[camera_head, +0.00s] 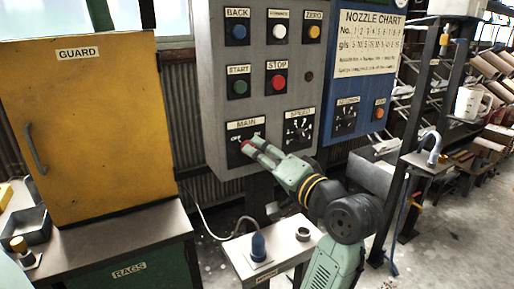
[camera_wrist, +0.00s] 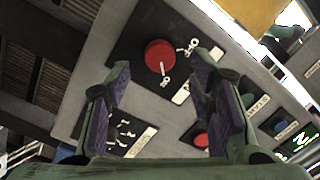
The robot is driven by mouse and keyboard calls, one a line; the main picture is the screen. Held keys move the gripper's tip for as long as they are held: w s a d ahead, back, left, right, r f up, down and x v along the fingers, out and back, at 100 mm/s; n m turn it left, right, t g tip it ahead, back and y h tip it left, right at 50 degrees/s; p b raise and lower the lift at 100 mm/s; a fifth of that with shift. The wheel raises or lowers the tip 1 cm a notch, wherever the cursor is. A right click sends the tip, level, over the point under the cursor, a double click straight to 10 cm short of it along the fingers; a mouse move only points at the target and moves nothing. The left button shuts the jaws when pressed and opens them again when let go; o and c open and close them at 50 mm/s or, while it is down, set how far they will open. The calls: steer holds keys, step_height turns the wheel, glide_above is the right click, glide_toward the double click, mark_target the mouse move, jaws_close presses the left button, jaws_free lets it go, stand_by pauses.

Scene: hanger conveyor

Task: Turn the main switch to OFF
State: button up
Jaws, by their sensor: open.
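The main switch is a red round knob (camera_wrist: 159,57) with a white pointer line, on a dark plate (camera_wrist: 135,48) of the grey control panel. The small position marks near the knob are hard to read.
The grey panel (camera_head: 209,75) also carries the red STOP button (camera_head: 278,82), green START button (camera_head: 239,87) and SPEED dial (camera_head: 300,127). A yellow guard cabinet (camera_head: 95,130) stands left. A small stand (camera_head: 235,255) with a blue knob (camera_head: 258,247) is below my arm.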

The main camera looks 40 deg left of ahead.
steer(key=x, duration=0.3)
steer(key=shift+a, duration=0.15)
steer(key=c, duration=1.2)
steer(key=shift+o, duration=0.2)
